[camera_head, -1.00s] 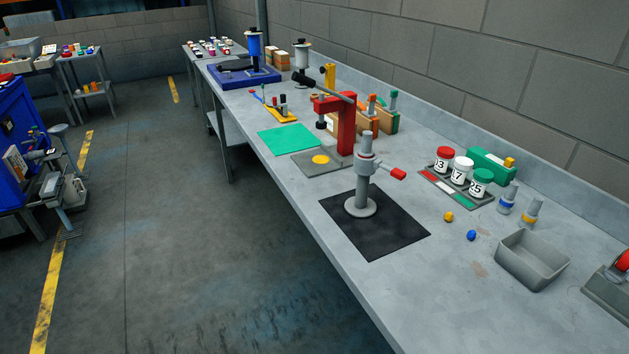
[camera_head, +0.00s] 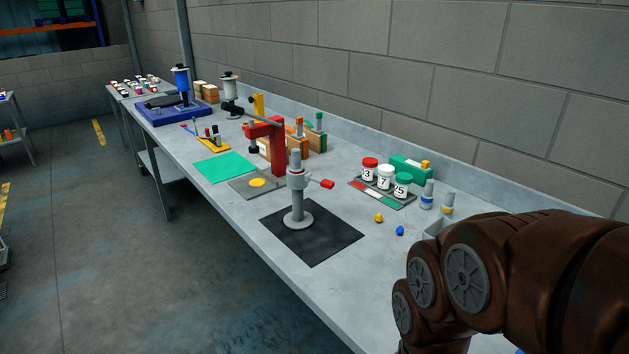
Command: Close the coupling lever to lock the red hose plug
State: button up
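A grey coupling post (camera_head: 298,208) stands upright on a black mat (camera_head: 330,243) on the bench. A lever with a red grip (camera_head: 326,183) sticks out from its upper part to the right, roughly level. A grey cylindrical piece (camera_head: 296,157) stands upright at the top of the post. My gripper is out of view.
Grey plugs with a blue ring (camera_head: 426,202) and a yellow ring (camera_head: 446,211) stand to the right. Numbered jars (camera_head: 385,177) sit behind the post. A red press (camera_head: 277,150) stands to its left. Yellow (camera_head: 379,218) and blue (camera_head: 400,231) pieces lie right of the mat.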

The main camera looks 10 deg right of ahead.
aim_at(326, 183)
jog(key=i, duration=0.35)
jog(key=k, duration=0.4)
jog(key=u, duration=1)
jog(key=i, duration=0.5)
jog(key=u, duration=0.05)
